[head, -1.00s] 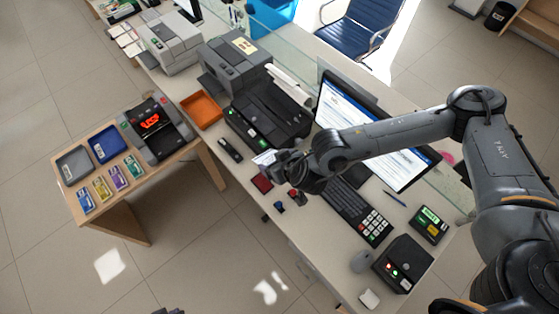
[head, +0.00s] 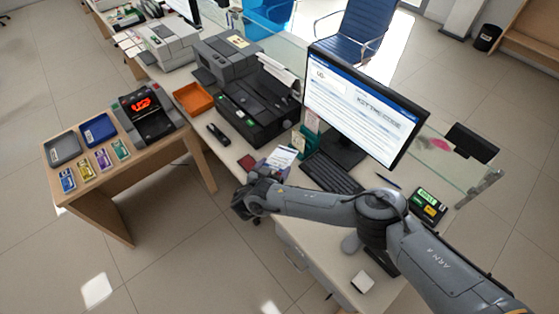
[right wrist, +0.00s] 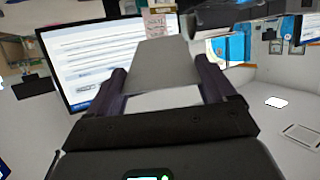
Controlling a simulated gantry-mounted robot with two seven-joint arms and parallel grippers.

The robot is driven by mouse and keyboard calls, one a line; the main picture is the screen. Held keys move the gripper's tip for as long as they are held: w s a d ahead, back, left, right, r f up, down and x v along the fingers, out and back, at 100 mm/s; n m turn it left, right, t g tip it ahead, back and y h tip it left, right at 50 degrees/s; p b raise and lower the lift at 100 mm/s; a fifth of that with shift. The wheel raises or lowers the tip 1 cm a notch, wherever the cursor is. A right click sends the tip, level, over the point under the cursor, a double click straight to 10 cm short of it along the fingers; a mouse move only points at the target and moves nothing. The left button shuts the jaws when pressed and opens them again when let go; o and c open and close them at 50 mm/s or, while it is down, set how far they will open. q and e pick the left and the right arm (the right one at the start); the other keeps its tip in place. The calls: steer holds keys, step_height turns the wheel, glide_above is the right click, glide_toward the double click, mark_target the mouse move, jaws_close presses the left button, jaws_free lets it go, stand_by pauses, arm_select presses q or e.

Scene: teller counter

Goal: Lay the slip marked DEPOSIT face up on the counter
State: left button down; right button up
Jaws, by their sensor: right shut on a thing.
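A white slip (head: 283,157) with small print shows at the fingertips of my right gripper (head: 270,172), above the counter (head: 318,238) in front of the monitor. The print is too small to read in the head view. In the right wrist view, the slip (right wrist: 160,65) stands between the two fingers of my right gripper (right wrist: 165,88), and its visible face looks plain grey with no marking. My right gripper is shut on this slip. I cannot tell whether it bears the word DEPOSIT. My left gripper is not in view.
A monitor (head: 362,103), keyboard (head: 331,173), black printer (head: 258,112) and orange tray (head: 193,98) stand on the counter. A dark red booklet (head: 247,162) lies near my gripper. A card terminal (head: 428,205) is at the right. Bare counter shows toward the front edge.

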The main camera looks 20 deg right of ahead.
steer(key=s+a+f+m+g+h+b, duration=0.2)
steer(key=s+a+f+m+h+b, duration=0.15)
steer(key=s+f+b, duration=0.5)
steer(key=s+a+f+m+g+h+b, duration=0.2)
steer(key=s+a+f+b, duration=0.3)
steer(key=f, duration=0.6)
arm_select(q)
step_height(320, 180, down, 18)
steer(key=b, duration=0.3)
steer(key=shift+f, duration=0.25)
arm_select(e)
steer(key=w+d+f, duration=0.1)
steer(key=d+f, duration=0.3)
steer(key=d, duration=0.2)
steer(key=shift+w+d+f, duration=0.2)
steer(key=shift+w+d, duration=0.15)
steer(key=shift+d, duration=0.05)
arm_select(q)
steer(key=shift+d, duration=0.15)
arm_select(e)
steer(key=shift+n, duration=0.25)
steer(key=o, duration=0.7)
steer(key=shift+o, duration=0.2)
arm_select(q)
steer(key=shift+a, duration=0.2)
